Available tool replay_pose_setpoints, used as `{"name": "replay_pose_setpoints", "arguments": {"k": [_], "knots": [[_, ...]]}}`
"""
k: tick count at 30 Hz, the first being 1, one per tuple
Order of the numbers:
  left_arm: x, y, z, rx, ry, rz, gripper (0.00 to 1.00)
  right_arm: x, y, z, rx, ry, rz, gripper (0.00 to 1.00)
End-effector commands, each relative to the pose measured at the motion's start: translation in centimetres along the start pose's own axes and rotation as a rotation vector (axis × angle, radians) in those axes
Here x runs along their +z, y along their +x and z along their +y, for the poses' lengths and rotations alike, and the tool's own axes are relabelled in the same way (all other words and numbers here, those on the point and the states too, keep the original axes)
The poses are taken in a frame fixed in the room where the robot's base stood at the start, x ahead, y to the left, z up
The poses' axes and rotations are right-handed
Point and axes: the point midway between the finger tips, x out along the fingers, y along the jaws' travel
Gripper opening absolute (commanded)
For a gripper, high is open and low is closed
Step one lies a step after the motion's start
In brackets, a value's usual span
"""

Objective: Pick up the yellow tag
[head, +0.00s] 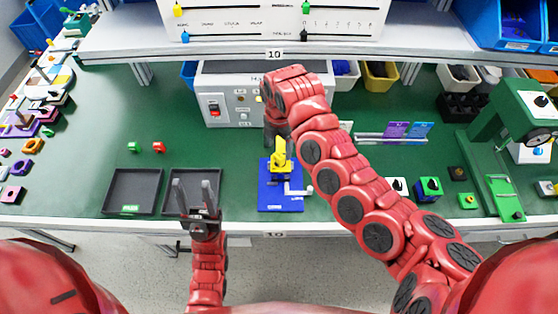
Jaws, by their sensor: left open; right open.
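I cannot pick out a yellow tag for certain. Purple (396,130) and blue (419,131) tag-like cards stand at a metal rack on the bench, right of my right arm; my arm may hide more there. A yellow part (280,156) stands on a blue base (279,200) with a light lever at mid-bench. My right gripper (278,134) is just behind the yellow part, in front of the grey switch box; its fingers are mostly hidden. My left gripper (194,186) is open and empty, its fingers pointing up over the right dark tray (178,176).
The grey box (216,84) with a red switch stands at the back. Another dark tray (118,196) is at left, with small green (133,147) and red (158,147) blocks behind it. A green machine (497,90) stands at right. A shelf (190,50) overhangs the back. Green bench between is clear.

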Motion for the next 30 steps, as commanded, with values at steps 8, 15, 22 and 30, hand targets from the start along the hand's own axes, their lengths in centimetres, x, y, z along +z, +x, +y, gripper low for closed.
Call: {"name": "replay_pose_setpoints", "arguments": {"k": [8,15,22,30], "knots": [[-0.4,2.2,-0.1,0.000,0.000,0.000,0.50,-0.1,2.2,0.1,-0.004,-0.003,0.004,0.76],[-0.6,3.3,-0.2,0.000,0.000,0.000,0.50,0.2,5.3,0.2,0.000,0.001,0.000,0.76],[-0.5,3.2,-0.2,0.000,0.000,0.000,0.50,0.3,5.9,0.3,0.003,0.001,0.000,0.76],[-0.5,3.2,-0.2,0.000,0.000,0.000,0.50,0.3,5.9,0.3,0.002,0.001,0.000,0.38]]}}
